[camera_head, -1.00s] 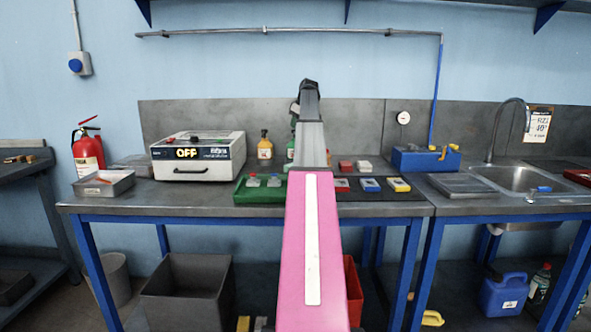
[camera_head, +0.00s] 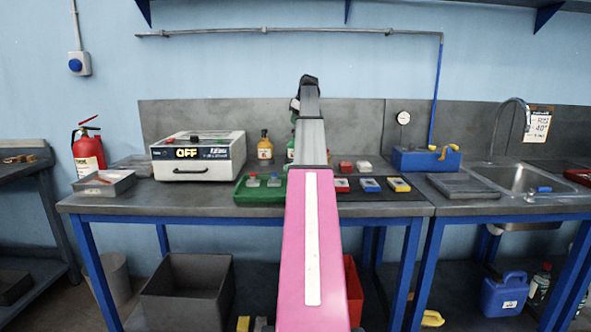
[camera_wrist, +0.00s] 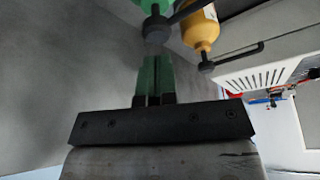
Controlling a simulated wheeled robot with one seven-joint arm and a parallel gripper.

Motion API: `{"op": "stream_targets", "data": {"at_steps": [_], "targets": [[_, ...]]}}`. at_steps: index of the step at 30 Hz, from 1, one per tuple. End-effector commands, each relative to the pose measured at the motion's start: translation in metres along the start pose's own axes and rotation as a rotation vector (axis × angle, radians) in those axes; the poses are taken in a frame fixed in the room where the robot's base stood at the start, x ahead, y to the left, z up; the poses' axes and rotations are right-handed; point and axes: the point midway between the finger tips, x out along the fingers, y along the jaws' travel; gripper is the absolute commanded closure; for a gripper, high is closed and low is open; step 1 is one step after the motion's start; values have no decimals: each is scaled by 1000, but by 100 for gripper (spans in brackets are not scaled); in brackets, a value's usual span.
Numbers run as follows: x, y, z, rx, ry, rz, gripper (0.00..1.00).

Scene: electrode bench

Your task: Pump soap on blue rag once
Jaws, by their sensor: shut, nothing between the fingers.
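My gripper (camera_wrist: 155,62) shows in the wrist view with its two green fingers shut together and nothing between them. A green bottle (camera_wrist: 146,5) with a black pump head (camera_wrist: 157,27) is just beyond the fingertips, apart from them as far as I can tell. In the head view this green bottle (camera_head: 291,151) is mostly hidden behind my arm, at the back of the bench. An orange bottle (camera_head: 265,146) with a dark top stands left of it; it also shows in the wrist view (camera_wrist: 201,30). I cannot make out a blue rag in either view.
A white device (camera_head: 199,158) reading OFF stands left of the bottles. A green tray (camera_head: 242,196) lies in front. Small coloured blocks sit on a dark mat (camera_head: 377,196) to the right. A blue box (camera_head: 411,160) and a sink (camera_head: 510,178) are further right.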

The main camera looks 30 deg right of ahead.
Motion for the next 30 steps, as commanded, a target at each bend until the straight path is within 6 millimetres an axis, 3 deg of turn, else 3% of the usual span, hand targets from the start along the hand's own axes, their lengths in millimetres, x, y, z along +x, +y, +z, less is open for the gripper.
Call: {"op": "stream_targets", "data": {"at_steps": [19,30], "targets": [[-49,1,-21,0,0,0,100],[-53,0,-22,0,0,0,100]]}}
